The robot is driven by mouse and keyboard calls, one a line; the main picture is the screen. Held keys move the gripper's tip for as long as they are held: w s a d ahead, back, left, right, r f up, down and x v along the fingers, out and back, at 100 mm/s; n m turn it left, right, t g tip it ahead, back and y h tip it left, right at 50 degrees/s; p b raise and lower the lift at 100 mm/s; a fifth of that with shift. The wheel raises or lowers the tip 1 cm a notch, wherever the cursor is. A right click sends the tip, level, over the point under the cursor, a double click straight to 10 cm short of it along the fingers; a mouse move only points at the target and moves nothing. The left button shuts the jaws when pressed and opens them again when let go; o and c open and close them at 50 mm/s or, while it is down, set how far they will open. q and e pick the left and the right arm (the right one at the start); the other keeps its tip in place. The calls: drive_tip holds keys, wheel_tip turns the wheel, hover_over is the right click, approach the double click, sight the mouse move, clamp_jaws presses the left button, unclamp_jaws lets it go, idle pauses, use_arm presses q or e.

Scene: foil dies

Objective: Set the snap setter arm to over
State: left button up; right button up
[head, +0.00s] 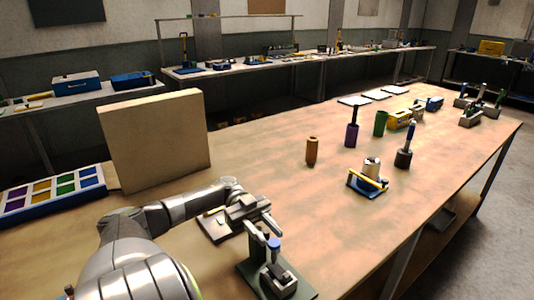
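The snap setter (278,284) is the small press on a dark green base at the bottom centre of the head view. It has a grey upright and a blue knob on top. I cannot tell clearly which position its arm is in. My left gripper (264,212) is just behind and above it, with the arm reaching in from the left. The gripper overlaps the setter's upper part in the picture, and I cannot tell whether they touch. Its finger gap is too small and dark to read. My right gripper is not in view.
A tan upright board (155,140) and a tray of coloured compartments (52,194) stand at left. The table's middle is mostly clear.

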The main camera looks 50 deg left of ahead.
sight(265, 231)
use_arm(q)
drive_tip(key=shift+a+f+b, duration=0.15)
drive_tip(key=shift+a+b, duration=0.2)
drive_tip(key=shift+a, duration=0.15)
drive_tip(key=a+b, duration=0.2)
drive_tip(key=a, duration=0.3)
drive_tip(key=shift+a+b, duration=0.4)
drive_tip(key=shift+a, duration=0.35)
drive_tip(key=shift+r, duration=0.25)
